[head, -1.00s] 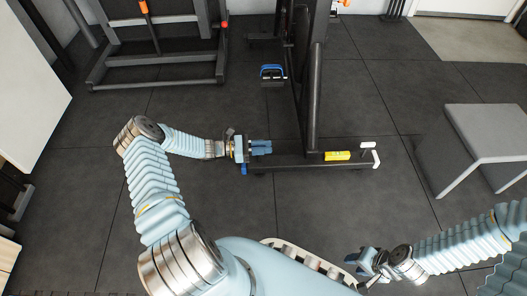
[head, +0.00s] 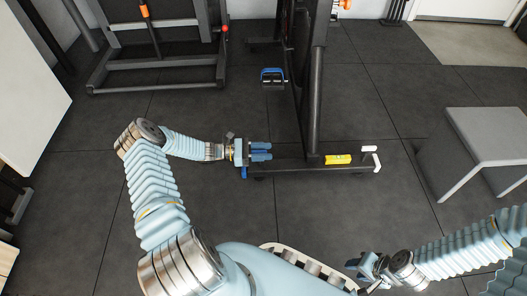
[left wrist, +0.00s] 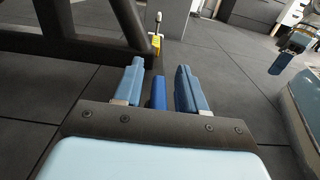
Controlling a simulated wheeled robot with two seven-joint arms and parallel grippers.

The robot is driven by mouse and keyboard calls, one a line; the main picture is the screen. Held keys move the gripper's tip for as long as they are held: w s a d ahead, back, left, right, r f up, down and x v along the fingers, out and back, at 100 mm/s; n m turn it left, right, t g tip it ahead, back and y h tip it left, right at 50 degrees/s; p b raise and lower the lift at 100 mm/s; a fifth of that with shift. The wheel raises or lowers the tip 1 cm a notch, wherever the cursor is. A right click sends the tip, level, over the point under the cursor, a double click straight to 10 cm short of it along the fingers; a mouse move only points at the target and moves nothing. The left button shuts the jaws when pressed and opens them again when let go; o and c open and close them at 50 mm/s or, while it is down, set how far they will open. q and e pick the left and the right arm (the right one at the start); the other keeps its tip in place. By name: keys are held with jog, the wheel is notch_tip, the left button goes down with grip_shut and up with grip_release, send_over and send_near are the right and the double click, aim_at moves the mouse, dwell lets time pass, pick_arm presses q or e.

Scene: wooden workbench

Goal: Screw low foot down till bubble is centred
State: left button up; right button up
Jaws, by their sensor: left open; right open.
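The yellow level (head: 338,159) lies on the dark base bar (head: 290,165) of the exercise machine, near its right end. It also shows small beyond the fingers in the left wrist view (left wrist: 155,42). The bubble is too small to read. My left gripper (head: 268,151) is open at the left end of the bar, its fingers pointing right. In the left wrist view (left wrist: 158,88) the fingers stand apart with a dark blue piece between them. The foot under the bar's left end is mostly hidden. My right gripper (head: 360,272) is open at the lower right, away from the bar.
The machine's dark upright (head: 312,90) rises from the bar, with a blue-edged pedal (head: 272,77) beside it. White end pieces (head: 377,162) mark the bar's right end. A grey bench (head: 485,140) stands at the right. Dark floor (head: 210,115) around the bar is clear.

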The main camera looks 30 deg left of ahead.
pick_arm(q)
jog(key=v, duration=1.3)
jog(key=shift+s+a+p, duration=0.25)
jog(key=shift+a+p, duration=0.05)
